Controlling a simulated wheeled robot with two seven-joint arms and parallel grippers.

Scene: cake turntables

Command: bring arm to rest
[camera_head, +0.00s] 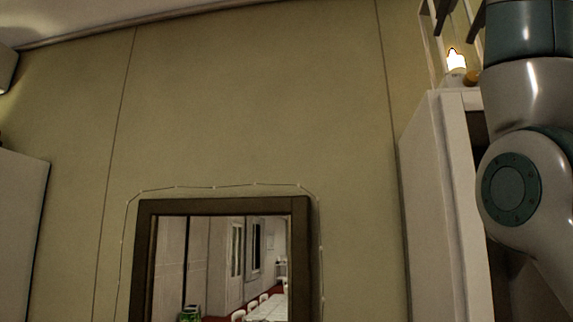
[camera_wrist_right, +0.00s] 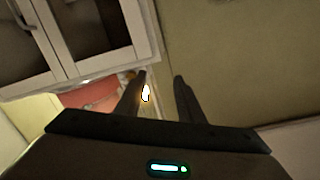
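My right arm comes in at the right edge of the head view, raised high. My right gripper (camera_head: 447,18) shows at the top right of that view, partly cut off by the edge. In the right wrist view my right gripper (camera_wrist_right: 161,80) has its two dark fingers apart, with nothing between them but the background. My left gripper is in neither view.
A white cabinet (camera_head: 434,190) stands at the right, with a bright lamp (camera_head: 456,60) on it, close to my right arm. A dark-framed mirror (camera_head: 222,207) is on the wall (camera_head: 255,100). Glass-door cabinets (camera_wrist_right: 90,30) show in the right wrist view.

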